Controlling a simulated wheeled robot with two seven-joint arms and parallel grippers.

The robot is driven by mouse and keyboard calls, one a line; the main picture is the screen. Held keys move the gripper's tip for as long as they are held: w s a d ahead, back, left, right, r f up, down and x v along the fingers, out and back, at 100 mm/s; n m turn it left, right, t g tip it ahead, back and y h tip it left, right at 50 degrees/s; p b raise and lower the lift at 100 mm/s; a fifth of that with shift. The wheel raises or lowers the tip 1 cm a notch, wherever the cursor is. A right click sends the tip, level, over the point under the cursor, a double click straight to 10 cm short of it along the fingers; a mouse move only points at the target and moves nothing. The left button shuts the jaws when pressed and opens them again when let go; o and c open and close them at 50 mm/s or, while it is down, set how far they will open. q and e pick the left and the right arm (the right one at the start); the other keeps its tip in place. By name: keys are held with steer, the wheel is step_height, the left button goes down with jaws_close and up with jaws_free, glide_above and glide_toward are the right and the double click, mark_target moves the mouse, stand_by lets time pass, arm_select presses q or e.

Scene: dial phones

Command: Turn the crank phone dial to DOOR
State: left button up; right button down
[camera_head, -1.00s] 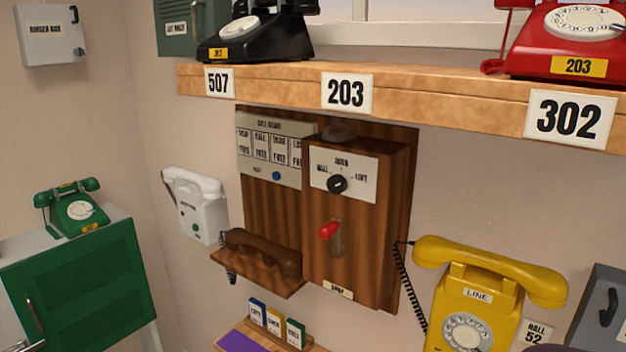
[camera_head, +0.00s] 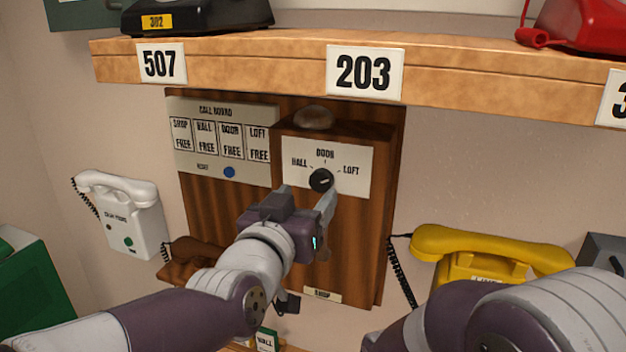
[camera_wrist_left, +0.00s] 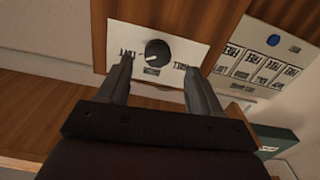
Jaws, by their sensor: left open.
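The crank phone (camera_head: 350,240) is a brown wooden box on a wall board. Its black round dial (camera_head: 321,180) sits on a white plate (camera_head: 355,160) marked HALL at left, DOOR at top and LOFT at right. A small light mark shows on the knob, but I cannot tell for sure which label it points at. My left gripper (camera_head: 309,191) is open and empty in front of the plate, just below the dial. In the left wrist view the dial (camera_wrist_left: 157,50) shows upside down between and just beyond the open fingertips (camera_wrist_left: 157,65). The red-knobbed crank is hidden behind my left gripper.
A call board (camera_head: 222,140) is left of the dial. A wooden shelf (camera_head: 240,72) juts out above. A white phone (camera_head: 122,215) hangs at left and a yellow phone (camera_head: 480,260) at right. My right arm fills the lower right; its gripper is out of frame.

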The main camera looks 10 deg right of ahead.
mark_target(320, 184)
arm_select(q)
steer(key=x, duration=0.3)
steer(key=shift+w+d+r+p, duration=0.1)
steer(key=shift+w+d+p, duration=0.1)
steer(key=shift+p, duration=0.15)
steer(key=shift+w+d, duration=0.25)
steer(key=shift+d, duration=0.2)
steer(key=shift+w+a, duration=0.1)
steer(key=shift+w, duration=0.05)
steer(key=c, duration=1.1)
steer(key=shift+o, duration=0.2)
